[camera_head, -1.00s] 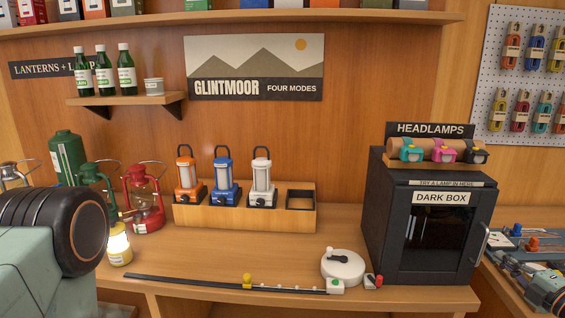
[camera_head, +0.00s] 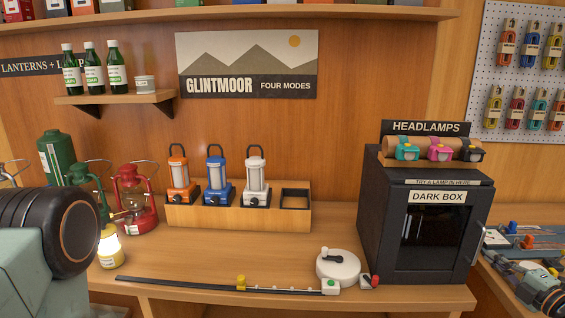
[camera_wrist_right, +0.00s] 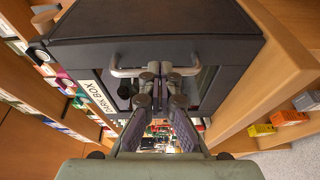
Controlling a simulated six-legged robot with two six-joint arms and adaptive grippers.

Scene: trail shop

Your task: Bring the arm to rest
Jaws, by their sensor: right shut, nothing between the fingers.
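My right gripper (camera_wrist_right: 164,76) is shut and empty in the right wrist view, its fingertips close together. It is in front of the black dark box (camera_wrist_right: 215,25), close to its door handle (camera_wrist_right: 128,60); I cannot tell whether they touch. In the head view my right arm (camera_head: 545,292) shows at the lower right, beside the dark box (camera_head: 374,225), with its fingers hard to make out. The dark box door looks closed. My left arm (camera_head: 40,235) fills the lower left edge; its gripper is out of frame.
A wooden rack (camera_head: 230,217) holds orange, blue and white lanterns, with one empty slot. A red lantern (camera_head: 135,205) and a lit yellow lantern (camera_head: 110,250) stand near my left arm. A slider rail (camera_head: 185,285) and white round device (camera_head: 338,268) lie along the counter front.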

